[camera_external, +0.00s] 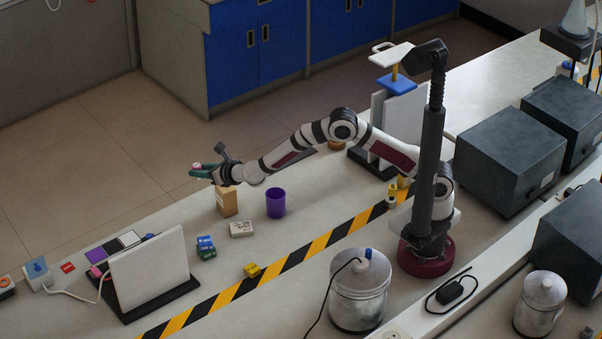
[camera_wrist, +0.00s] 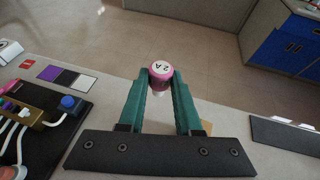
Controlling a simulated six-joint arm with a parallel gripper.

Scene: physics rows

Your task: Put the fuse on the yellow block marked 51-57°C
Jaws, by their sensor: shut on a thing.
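The fuse (camera_wrist: 161,71) is a small pink cylinder with a white end marked "2 A". My gripper (camera_wrist: 160,82) is shut on it, with a green finger on each side. In the external view my gripper (camera_external: 200,170) holds the fuse (camera_external: 196,166) out at the left, above the wooden block. A small yellow block (camera_external: 252,270) lies on the table by the striped tape. Another small yellowish block (camera_external: 392,189) is near my base. Their markings are too small to read, so I cannot tell which says 51-57°C.
A tan wooden block (camera_external: 227,201), a purple cup (camera_external: 275,203), a white lettered box (camera_external: 241,229) and blue-green boxes (camera_external: 206,248) stand on the table. A white panel (camera_external: 150,270) is at left, a metal canister (camera_external: 359,290) in front. Clear table lies around the yellow block by the tape.

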